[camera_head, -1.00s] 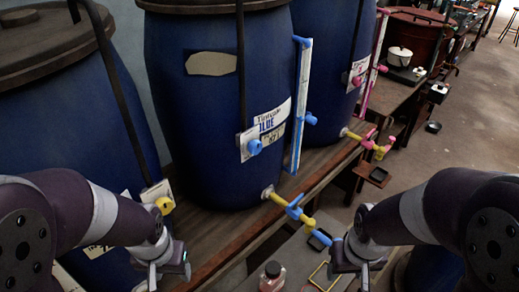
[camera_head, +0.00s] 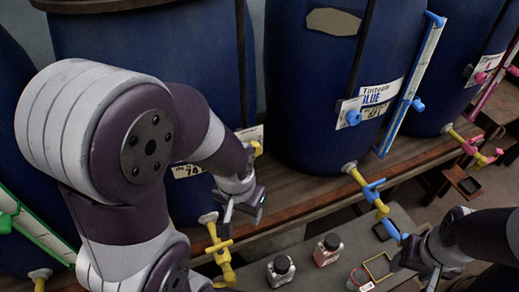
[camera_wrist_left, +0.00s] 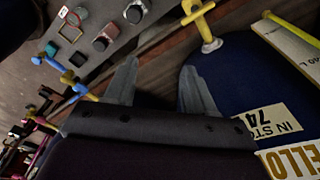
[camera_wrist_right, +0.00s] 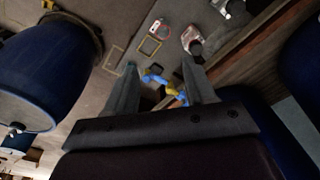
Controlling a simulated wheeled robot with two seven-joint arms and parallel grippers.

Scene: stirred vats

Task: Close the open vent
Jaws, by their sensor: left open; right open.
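Large blue vats stand in a row. The middle vat (camera_head: 300,100) has a blue-lettered label (camera_head: 380,95), a plate with a blue knob (camera_head: 354,117) and a yellow tap with a blue handle (camera_head: 374,188). The vat to its right has a pink knob (camera_head: 481,77). The vat to its left has a yellow knob (camera_head: 257,148), partly behind my arm, and a yellow tap (camera_head: 217,246). I cannot tell which vent is open. My left gripper (camera_head: 245,212) is open and empty in front of the left vat. My right gripper (camera_head: 422,262) is open and empty, low right.
The vats stand on a wooden bench (camera_head: 300,205). A lower grey surface (camera_head: 330,222) holds two dark-capped jars (camera_head: 281,269) (camera_head: 327,250) and a yellow frame (camera_head: 379,266). A blue sight tube (camera_head: 412,85) and a green one (camera_head: 35,225) run up beside vats.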

